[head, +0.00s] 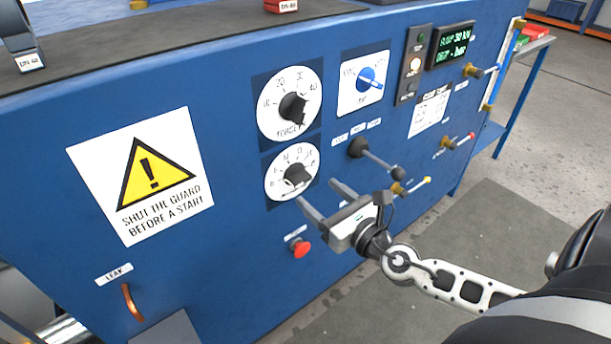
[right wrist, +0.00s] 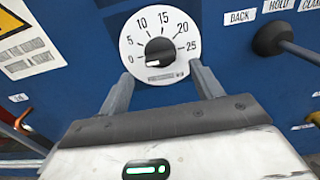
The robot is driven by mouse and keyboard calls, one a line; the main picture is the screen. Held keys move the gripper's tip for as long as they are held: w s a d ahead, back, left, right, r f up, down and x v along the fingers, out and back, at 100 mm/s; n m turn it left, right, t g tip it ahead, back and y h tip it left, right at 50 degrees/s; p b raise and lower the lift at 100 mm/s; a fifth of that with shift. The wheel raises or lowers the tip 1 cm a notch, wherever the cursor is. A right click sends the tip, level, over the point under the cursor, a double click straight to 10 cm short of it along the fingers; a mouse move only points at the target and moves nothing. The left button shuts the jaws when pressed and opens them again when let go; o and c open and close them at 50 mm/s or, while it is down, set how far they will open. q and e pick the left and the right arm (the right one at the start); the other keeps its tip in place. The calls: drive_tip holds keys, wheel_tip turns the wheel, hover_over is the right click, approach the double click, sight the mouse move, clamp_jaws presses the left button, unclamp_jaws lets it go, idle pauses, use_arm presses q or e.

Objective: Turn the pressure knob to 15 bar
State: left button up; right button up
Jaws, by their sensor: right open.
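The pressure knob (head: 298,176) is a black knob on a round white dial low on the blue panel. In the right wrist view the knob (right wrist: 159,51) sits on a dial marked 0 to 25. A pale mark at its lower left lies near the 0, though its exact reading is hard to tell. My right gripper (head: 326,198) is open and empty, just in front of and below the dial. In the right wrist view its fingers (right wrist: 160,75) stand apart, one on each side below the knob, not closed on it. My left gripper is not in view.
A larger dial with a black knob (head: 293,107) is directly above. A blue switch (head: 369,79) is up right. A black lever (head: 376,158) sticks out right of the dial, close to my gripper. A red button (head: 300,247) is below. A warning sign (head: 145,175) is left.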

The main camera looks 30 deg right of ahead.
sight(304, 181)
drive_tip(key=w, duration=0.5)
drive_tip(key=shift+w+a+p, duration=0.25)
drive_tip(key=shift+w+p, duration=0.15)
drive_tip(key=shift+c, duration=0.3)
drive_tip(key=c, duration=0.9)
